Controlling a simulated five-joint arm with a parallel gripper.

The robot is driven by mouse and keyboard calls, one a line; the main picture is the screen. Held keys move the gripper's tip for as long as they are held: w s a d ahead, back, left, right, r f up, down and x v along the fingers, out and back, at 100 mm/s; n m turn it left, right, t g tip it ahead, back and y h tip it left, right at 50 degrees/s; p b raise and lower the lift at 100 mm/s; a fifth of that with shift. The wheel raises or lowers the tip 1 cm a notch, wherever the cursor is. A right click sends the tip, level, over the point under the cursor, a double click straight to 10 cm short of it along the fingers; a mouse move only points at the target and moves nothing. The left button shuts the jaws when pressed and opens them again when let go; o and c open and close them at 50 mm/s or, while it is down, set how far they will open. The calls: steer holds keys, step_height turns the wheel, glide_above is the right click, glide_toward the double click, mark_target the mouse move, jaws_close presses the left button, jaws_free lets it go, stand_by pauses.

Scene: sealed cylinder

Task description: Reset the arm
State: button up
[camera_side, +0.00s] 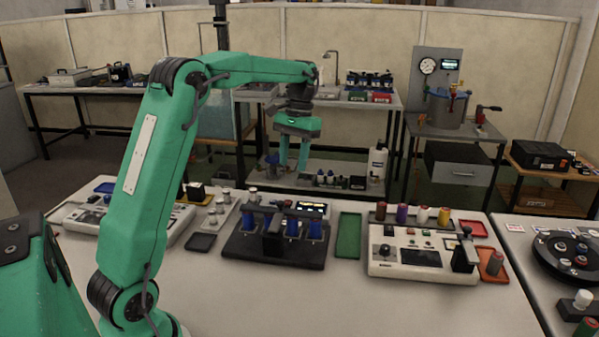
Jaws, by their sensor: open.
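My gripper (293,160) hangs from my green arm at the upper middle of the view, fingers pointing down. Its two green fingers stand apart with nothing seen between them. In the picture it is above the black rack (276,247) that holds several blue cylinders, and it touches nothing that I can make out. The exact height over the table is hard to judge.
A white table (330,300) carries a white device (421,258) with coloured cylinders behind it, a green tray (348,236), a red tray (474,229) and an orange tray (493,264). A round black carousel (570,257) stands at the right. The table's front is clear.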

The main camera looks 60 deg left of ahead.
steer(key=s+d+r+m+t+y, duration=0.1)
steer(key=s+d+r+m+t, duration=0.3)
steer(key=s+d, duration=1.05)
steer(key=s+d+f+t, duration=0.3)
steer(key=s, duration=0.4)
steer(key=shift+f+t, duration=0.35)
steer(key=shift+t, duration=0.05)
